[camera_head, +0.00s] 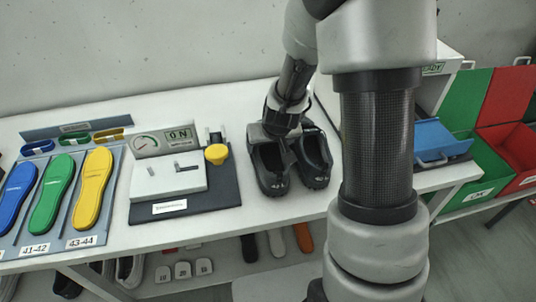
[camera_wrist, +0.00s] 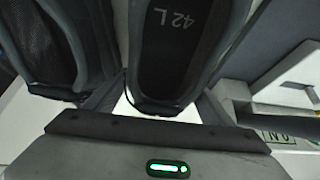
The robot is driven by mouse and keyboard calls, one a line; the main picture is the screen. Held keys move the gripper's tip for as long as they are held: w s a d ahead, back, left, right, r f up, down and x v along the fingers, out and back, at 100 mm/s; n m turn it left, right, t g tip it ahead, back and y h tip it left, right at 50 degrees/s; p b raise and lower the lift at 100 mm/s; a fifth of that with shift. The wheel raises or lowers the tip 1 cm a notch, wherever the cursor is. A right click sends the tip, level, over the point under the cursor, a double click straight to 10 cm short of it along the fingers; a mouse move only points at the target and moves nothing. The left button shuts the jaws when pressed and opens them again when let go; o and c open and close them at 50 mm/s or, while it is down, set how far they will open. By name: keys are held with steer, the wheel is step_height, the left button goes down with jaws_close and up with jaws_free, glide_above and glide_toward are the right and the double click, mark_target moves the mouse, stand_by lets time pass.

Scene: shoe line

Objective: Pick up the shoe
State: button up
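A pair of black shoes stands side by side on the white table in the head view. The left shoe (camera_head: 268,178) is nearer the gauge device, and the other shoe (camera_head: 317,165) is close to its right. In the wrist view the shoe marked "42 L" (camera_wrist: 172,60) is in the middle, with the other shoe (camera_wrist: 45,50) at left. My gripper (camera_wrist: 158,108) is low over the pair, its fingers apart on either side of the 42 L shoe's end. A light gap shows beside that shoe. In the head view my gripper (camera_head: 283,138) partly covers the shoes.
The gauge device (camera_head: 168,180) with a yellow knob (camera_head: 216,154) stands left of the shoes. Blue, green and yellow insoles (camera_head: 55,192) lie further left. A blue tray (camera_head: 440,140), a green bin (camera_head: 475,165) and a red bin (camera_head: 520,150) are at right. More shoes sit on the lower shelf.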

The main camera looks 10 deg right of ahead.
steer(key=c, duration=0.4)
steer(key=shift+o, duration=0.2)
steer(key=shift+r, duration=0.15)
